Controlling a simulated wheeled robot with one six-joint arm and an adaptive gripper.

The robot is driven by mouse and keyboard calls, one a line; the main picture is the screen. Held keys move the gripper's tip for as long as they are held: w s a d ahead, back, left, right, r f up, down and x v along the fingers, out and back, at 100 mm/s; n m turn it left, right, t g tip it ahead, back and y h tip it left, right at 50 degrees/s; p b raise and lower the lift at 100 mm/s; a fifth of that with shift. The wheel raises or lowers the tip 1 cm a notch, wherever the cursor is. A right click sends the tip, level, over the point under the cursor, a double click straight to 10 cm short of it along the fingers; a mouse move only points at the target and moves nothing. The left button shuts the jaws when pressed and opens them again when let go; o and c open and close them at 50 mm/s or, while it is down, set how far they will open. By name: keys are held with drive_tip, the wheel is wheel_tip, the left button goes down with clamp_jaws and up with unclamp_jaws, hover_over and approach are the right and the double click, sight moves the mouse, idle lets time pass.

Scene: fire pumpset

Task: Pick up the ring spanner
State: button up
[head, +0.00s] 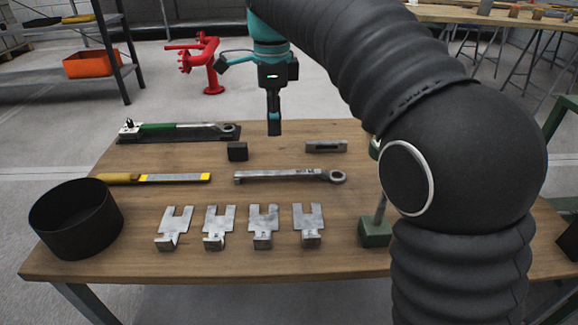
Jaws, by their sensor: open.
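The ring spanner (278,175) is a long grey metal bar with a ring at its right end. It lies flat near the middle of the wooden table (215,258), its full length in view. My gripper (274,130) points down in the head view, appearing above the table's back part, behind the spanner and apart from it. Its dark fingers are seen edge-on and nothing shows between them. Its exact height over the table is hard to tell.
A yellow-handled file (170,178), a green-handled tool (175,131) and a black round container (77,226) are left. A green-based stand (375,233) is right.

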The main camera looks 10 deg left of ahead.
drive_tip(key=b, duration=0.1)
hover_over(273, 172)
drive_tip(key=f, duration=0.8)
drive_tip(key=shift+w+d, duration=0.2)
drive_tip(key=shift+w, duration=0.05)
drive_tip(key=shift+s+a+f+b, duration=0.15)
drive_tip(key=shift+f+b, duration=0.15)
drive_tip(key=shift+f, duration=1.15)
drive_tip(key=shift+s+a+f+b, duration=0.15)
drive_tip(key=shift+f+b, duration=0.1)
drive_tip(key=shift+f, duration=1.2)
drive_tip(key=shift+d, duration=0.1)
clamp_jaws()
